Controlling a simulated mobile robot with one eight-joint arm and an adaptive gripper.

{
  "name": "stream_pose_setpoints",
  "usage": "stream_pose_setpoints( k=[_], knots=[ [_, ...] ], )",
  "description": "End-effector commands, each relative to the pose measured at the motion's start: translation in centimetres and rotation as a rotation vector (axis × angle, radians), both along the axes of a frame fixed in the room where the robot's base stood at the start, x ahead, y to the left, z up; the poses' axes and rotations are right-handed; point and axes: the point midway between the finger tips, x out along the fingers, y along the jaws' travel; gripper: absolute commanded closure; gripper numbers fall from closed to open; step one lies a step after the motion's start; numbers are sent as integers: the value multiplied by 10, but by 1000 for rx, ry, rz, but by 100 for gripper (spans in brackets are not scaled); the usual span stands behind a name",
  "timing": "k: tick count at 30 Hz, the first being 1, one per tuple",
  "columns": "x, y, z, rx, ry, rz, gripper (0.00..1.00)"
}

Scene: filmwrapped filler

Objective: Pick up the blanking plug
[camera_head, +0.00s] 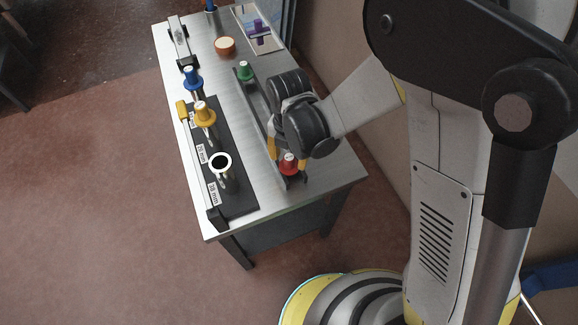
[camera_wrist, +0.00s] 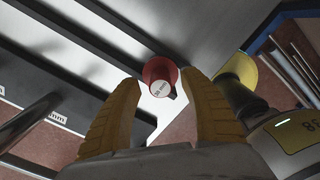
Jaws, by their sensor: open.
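A red blanking plug (camera_head: 288,163) with a white labelled top is at the near end of a dark rail on the bench. My gripper (camera_wrist: 162,92) is open around the line to the plug, and I see no clear contact. Similar plugs are green (camera_head: 246,72), blue (camera_head: 193,78) and yellow (camera_head: 205,113).
A dark board (camera_head: 236,204) with white size labels runs along the bench's left side. The bench (camera_head: 262,183) is clear between board and rail.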

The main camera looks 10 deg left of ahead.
Motion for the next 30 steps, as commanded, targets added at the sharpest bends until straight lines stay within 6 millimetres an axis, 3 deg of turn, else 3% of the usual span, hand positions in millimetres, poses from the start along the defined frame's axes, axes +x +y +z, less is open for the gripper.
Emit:
stream_pose_setpoints(
  k=[4,5,9,10,23,30],
  knots=[
    [0,0,2,0,0,0,49],
    [0,0,2,0,0,0,53],
    [0,0,2,0,0,0,96],
    [0,0,2,0,0,0,100],
    [0,0,5,0,0,0,100],
    [0,0,34,0,-1,0,100]
  ],
)
